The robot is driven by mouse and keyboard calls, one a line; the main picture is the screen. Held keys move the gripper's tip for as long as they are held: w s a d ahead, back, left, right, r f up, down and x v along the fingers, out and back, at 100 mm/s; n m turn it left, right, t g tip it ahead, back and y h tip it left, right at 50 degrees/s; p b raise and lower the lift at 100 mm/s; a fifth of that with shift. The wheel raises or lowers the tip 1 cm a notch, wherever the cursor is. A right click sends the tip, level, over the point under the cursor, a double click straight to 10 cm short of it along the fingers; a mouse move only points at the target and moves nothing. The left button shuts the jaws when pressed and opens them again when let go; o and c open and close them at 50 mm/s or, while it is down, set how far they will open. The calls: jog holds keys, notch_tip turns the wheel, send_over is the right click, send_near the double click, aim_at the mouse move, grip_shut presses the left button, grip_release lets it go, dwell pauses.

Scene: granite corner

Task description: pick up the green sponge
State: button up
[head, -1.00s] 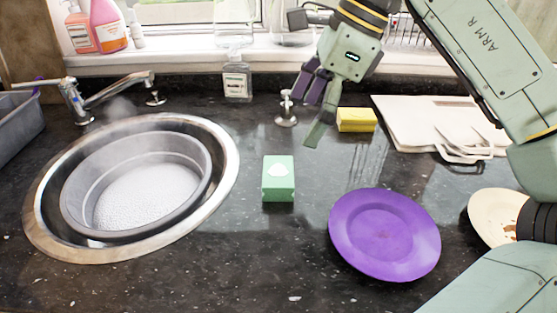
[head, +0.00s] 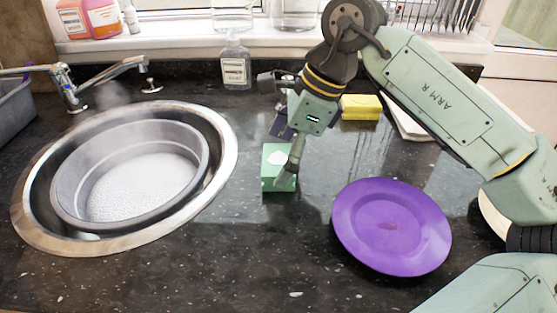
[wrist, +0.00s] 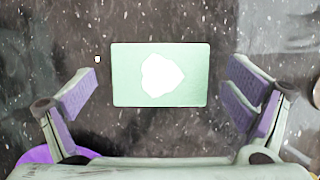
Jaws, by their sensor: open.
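The green sponge (head: 271,183) is a small light-green block with a white patch on top. It lies on the dark counter between the sink and the purple plate. In the wrist view the sponge (wrist: 126,91) sits between the two fingers, with a gap on each side. My gripper (head: 284,155) is open and empty, over the sponge, and hides part of it in the head view. In the wrist view my gripper (wrist: 168,95) has its fingers spread wide to the left and right of the sponge, not touching it.
A purple plate (head: 390,228) lies right of the sponge. A round sink (head: 226,160) with a grey basin of foamy water is at left. A yellow sponge (head: 361,107) lies behind my arm. A soap bottle (head: 235,68) stands at the back. The front counter is clear.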

jog(key=shift+a+f, duration=0.25)
jog(key=shift+f, duration=0.4)
jog(key=shift+c, duration=0.4)
jog(key=c, duration=1)
jog(key=shift+r, duration=0.2)
jog(key=shift+c, duration=0.2)
jog(key=shift+r, duration=0.2)
jog(key=r, duration=0.1)
jog(key=b, duration=0.1)
jog(key=r, duration=0.1)
jog(key=shift+s+r, duration=0.25)
jog(key=shift+r, duration=0.1)
jog(key=s+b, duration=0.1)
jog(key=s, duration=0.4)
jog(key=s+a+r+b, duration=0.1)
jog(key=s, duration=0.4)
jog(key=s+b, duration=0.2)
jog(key=s, duration=0.3)
jog(key=shift+s+a+r, duration=0.2)
jog(key=shift+a+r, duration=0.1)
jog(key=shift+a, duration=0.05)
